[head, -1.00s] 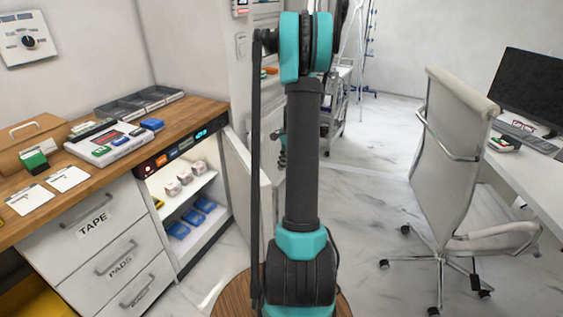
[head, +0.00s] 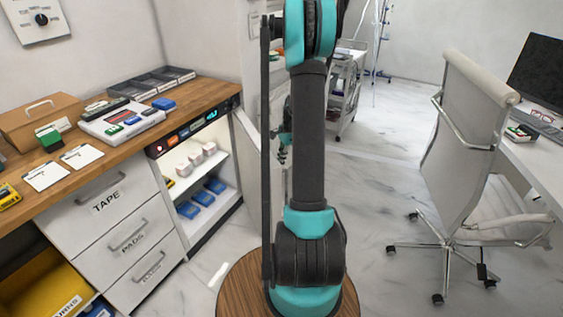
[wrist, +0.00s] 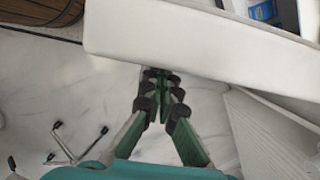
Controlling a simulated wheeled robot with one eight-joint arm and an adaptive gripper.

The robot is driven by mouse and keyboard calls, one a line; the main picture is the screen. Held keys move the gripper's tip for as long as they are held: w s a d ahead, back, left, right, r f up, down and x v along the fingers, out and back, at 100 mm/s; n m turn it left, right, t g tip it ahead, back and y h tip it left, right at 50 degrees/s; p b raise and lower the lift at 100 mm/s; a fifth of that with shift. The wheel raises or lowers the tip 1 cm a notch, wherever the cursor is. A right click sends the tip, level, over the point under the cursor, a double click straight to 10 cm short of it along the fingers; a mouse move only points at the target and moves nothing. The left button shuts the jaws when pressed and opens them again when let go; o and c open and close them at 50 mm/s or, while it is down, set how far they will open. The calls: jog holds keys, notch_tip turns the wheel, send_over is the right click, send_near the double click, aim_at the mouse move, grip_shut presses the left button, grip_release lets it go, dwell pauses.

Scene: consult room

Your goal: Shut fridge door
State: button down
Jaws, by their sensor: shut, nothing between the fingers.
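The small fridge (head: 211,166) is built in under the right end of the wooden counter, its lit shelves exposed. Its white door (head: 248,142) stands open at the right side, partly hidden behind my arm. In the wrist view the door (wrist: 190,42) is a thick white slab across the top. My gripper (wrist: 163,76) is shut and empty, with its dark fingertips at the near edge of the slab. I cannot tell whether they touch it. In the head view my gripper (head: 283,150) is mostly hidden behind my arm.
White boxes (head: 200,152) and blue packs (head: 204,192) sit on the fridge shelves. Labelled drawers (head: 118,215) adjoin it on the left. An office chair (head: 470,150) stands at right and a trolley (head: 343,90) behind. The marble floor (head: 375,180) between is open.

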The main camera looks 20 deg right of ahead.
jog(key=shift+a, duration=0.1)
jog(key=w+a+m+t, duration=0.15)
jog(key=a+m, duration=0.25)
jog(key=a, duration=1.5)
jog(key=w+a, duration=0.5)
jog(key=a, duration=0.4)
jog(key=w+a, duration=0.6)
jog(key=a, duration=0.4)
jog(key=shift+m, duration=0.4)
jog(key=shift+d+g, duration=0.15)
jog(key=shift+g, duration=0.1)
